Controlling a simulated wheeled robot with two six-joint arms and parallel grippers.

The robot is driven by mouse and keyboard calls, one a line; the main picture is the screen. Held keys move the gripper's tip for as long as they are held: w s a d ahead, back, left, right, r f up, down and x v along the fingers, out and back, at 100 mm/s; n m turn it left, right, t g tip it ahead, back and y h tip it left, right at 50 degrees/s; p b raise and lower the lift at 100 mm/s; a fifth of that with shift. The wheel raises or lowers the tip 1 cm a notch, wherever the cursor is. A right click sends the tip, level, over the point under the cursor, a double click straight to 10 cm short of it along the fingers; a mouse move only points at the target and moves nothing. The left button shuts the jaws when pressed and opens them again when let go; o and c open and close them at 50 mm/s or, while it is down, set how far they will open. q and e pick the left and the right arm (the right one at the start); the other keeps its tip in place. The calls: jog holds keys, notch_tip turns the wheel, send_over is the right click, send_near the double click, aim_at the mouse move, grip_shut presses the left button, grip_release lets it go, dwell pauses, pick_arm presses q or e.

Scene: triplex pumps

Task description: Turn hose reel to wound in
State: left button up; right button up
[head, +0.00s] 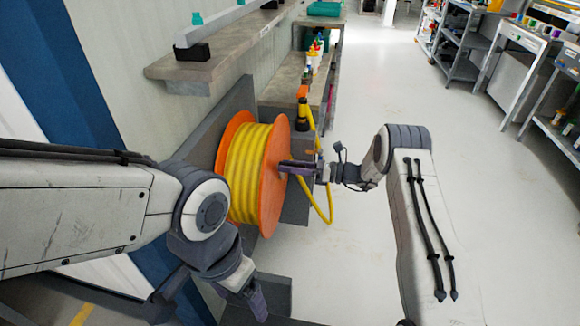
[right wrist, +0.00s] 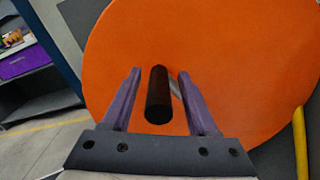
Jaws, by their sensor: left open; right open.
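The hose reel (head: 270,185) has orange side discs and yellow hose wound on its drum. It is mounted low beside the wall bench. A loose length of yellow hose (head: 327,205) hangs down at its right. In the right wrist view the orange disc (right wrist: 220,60) fills most of the picture, with a black crank handle (right wrist: 158,95) pointing toward the camera. My right gripper (right wrist: 160,78) is open, with one purple finger on each side of the handle; I cannot tell whether they touch it. My left gripper (head: 212,292) is open and empty, low in front of the reel.
A stone-topped shelf (head: 215,65) juts from the wall above the reel, and a bench (head: 288,85) with bottles stands behind it. Metal racks (head: 468,40) line the far right. The pale floor (head: 400,90) between is clear.

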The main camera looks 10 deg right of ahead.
jog(key=p+v, duration=0.1)
jog(key=v, duration=0.9)
jog(key=shift+d, duration=0.2)
jog(key=shift+s, duration=0.1)
